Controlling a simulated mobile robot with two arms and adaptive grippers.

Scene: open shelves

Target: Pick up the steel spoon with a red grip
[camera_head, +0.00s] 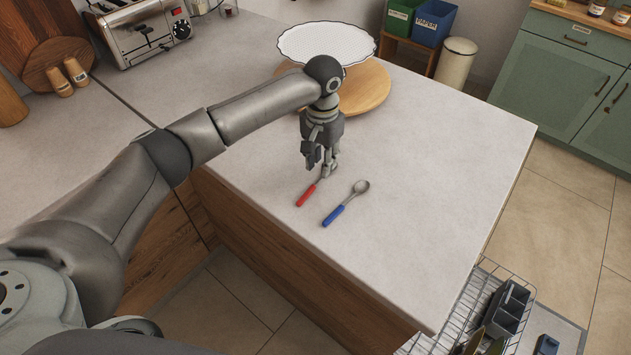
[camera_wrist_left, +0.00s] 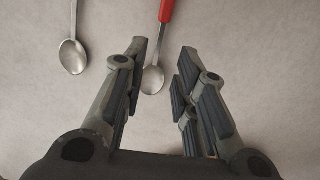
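The steel spoon with a red grip (camera_head: 308,195) lies on the light counter, its bowl end hidden behind my left gripper in the head view. In the left wrist view the red-grip spoon (camera_wrist_left: 161,45) points its grip away, with its bowl beside the left finger's tip. My left gripper (camera_head: 321,167) is open and points down over the bowl end; it also shows in the left wrist view (camera_wrist_left: 164,65), its fingers apart with nothing clamped between them. My right gripper is not in view.
A spoon with a blue grip (camera_head: 346,203) lies to the right, close by; its bowl shows in the left wrist view (camera_wrist_left: 73,56). A round wooden board (camera_head: 372,92) with a white plate (camera_head: 325,42) stands behind the gripper. The counter (camera_head: 440,190) is clear to the right.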

